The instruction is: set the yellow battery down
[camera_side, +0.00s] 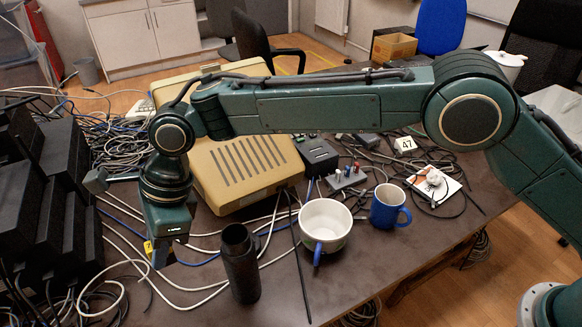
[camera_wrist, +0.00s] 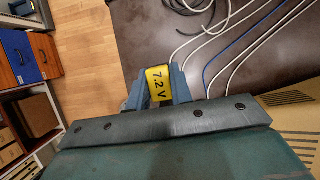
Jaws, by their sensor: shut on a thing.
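The yellow battery (camera_wrist: 159,86), marked "7.2 V", is between the fingers of my gripper (camera_wrist: 157,90) in the wrist view. My gripper is shut on it. In the side view my gripper (camera_side: 160,256) points down at the left part of the dark table (camera_side: 390,262), and only a small yellow patch of the battery (camera_side: 148,247) shows beside the fingers. The battery's lower end is hidden, and I cannot tell how high it is above the table. In the wrist view the table's edge lies close to the battery, with wooden floor beyond it.
A black bottle (camera_side: 240,265), a white bowl-like cup (camera_side: 325,224) and a blue mug (camera_side: 389,206) stand right of my gripper. A beige case (camera_side: 240,165) lies behind it. Loose cables (camera_side: 115,250) run around it, and black boxes (camera_side: 60,220) are stacked at left.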

